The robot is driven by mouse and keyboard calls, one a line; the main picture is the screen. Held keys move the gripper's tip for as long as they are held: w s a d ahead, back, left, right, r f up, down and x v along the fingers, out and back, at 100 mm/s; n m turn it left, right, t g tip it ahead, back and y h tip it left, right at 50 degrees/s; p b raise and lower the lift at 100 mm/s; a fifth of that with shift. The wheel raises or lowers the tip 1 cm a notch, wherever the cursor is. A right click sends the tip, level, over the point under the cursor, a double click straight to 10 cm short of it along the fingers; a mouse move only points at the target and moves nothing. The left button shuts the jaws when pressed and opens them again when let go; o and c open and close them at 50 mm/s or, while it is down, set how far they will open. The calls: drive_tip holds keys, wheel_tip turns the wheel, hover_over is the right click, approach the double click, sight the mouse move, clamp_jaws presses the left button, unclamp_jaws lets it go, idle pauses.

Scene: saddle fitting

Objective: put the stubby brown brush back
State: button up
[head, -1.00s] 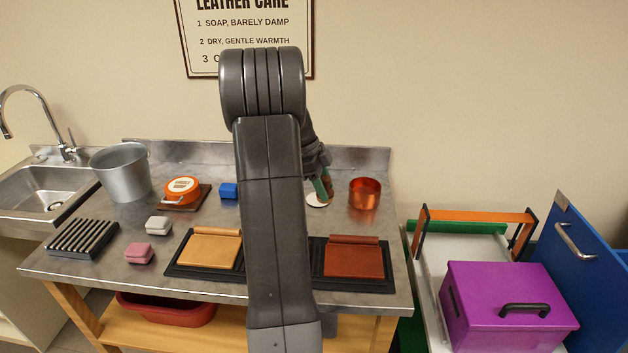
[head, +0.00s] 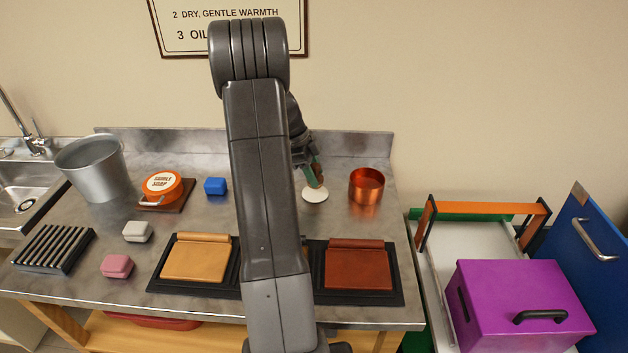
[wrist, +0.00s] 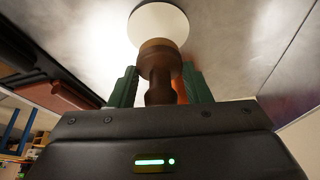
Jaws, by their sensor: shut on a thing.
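The stubby brown brush (wrist: 160,68) is between the green fingers of my gripper (wrist: 160,88) in the wrist view, and the gripper is shut on it. Its rounded end points at a round white disc (wrist: 158,22). In the head view my gripper (head: 317,174) is low over the same white disc (head: 315,195) on the steel bench, left of the copper pot. The brush is mostly hidden there. I cannot tell whether it touches the disc.
The copper pot (head: 366,187) stands close on the right. A blue block (head: 215,186), an orange soap tin (head: 163,185) and a grey bucket (head: 90,168) are to the left. A black tray (head: 398,270) with tan and brown leather pieces lies in front.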

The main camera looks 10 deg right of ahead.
drive_tip(key=shift+f, duration=1.65)
drive_tip(key=shift+f, duration=0.2)
drive_tip(key=o, duration=0.9)
drive_tip(key=shift+r, duration=0.1)
drive_tip(key=shift+r+p, duration=0.2)
drive_tip(key=shift+p, duration=0.1)
drive_tip(key=b+v, duration=0.1)
drive_tip(key=v, duration=1.1)
